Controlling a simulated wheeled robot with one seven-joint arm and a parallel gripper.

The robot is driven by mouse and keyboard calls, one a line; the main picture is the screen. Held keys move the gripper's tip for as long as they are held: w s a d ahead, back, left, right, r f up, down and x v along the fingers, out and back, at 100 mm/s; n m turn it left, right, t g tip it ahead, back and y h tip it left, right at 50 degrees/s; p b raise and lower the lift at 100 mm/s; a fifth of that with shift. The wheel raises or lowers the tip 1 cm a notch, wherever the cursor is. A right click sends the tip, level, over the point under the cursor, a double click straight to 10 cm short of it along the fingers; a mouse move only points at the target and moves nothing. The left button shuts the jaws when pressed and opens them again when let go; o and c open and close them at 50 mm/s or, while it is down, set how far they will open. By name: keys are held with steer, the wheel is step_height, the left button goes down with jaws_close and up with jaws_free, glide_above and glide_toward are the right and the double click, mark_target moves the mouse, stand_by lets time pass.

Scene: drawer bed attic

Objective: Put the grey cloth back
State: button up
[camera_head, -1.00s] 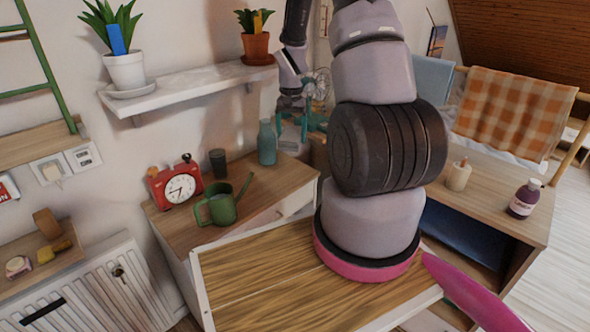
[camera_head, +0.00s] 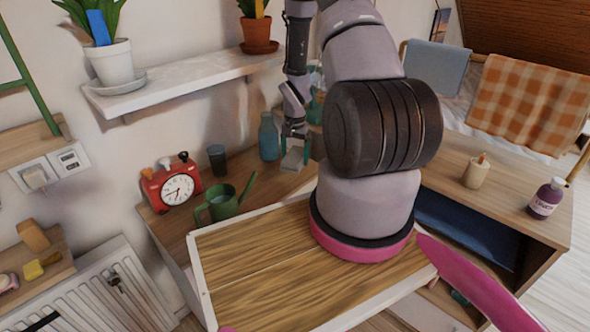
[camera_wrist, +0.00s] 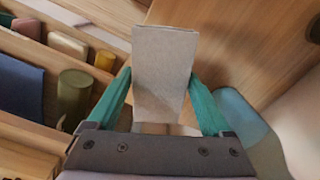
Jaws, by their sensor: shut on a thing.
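The grey cloth (camera_wrist: 163,72) is a flat folded oblong, held upright between the teal fingers of my gripper (camera_wrist: 160,105) in the wrist view. My gripper is shut on it. In the head view my gripper (camera_head: 296,143) points down above the back right part of the wooden cabinet top, and the cloth (camera_head: 292,158) shows pale between its fingers. In the wrist view an open drawer (camera_wrist: 45,128) lies to the left, below the cloth, with a dark blue folded thing, a green cylinder, a yellow cylinder and several blocks in it.
A blue-green bottle (camera_head: 268,138), dark cup (camera_head: 217,160), red clock (camera_head: 172,184) and green watering can (camera_head: 222,204) stand on the cabinet top (camera_head: 262,190). A shelf (camera_head: 185,82) with potted plants hangs above. A blue-grey cloth (camera_head: 437,64) and orange checked cloth (camera_head: 530,103) hang at right.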

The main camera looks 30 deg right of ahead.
mark_target(295, 176)
steer(key=shift+f, duration=2.8)
steer(key=shift+f, duration=0.1)
steer(key=o, duration=1.1)
step_height(295, 176, up, 12)
steer(key=shift+r, duration=0.15)
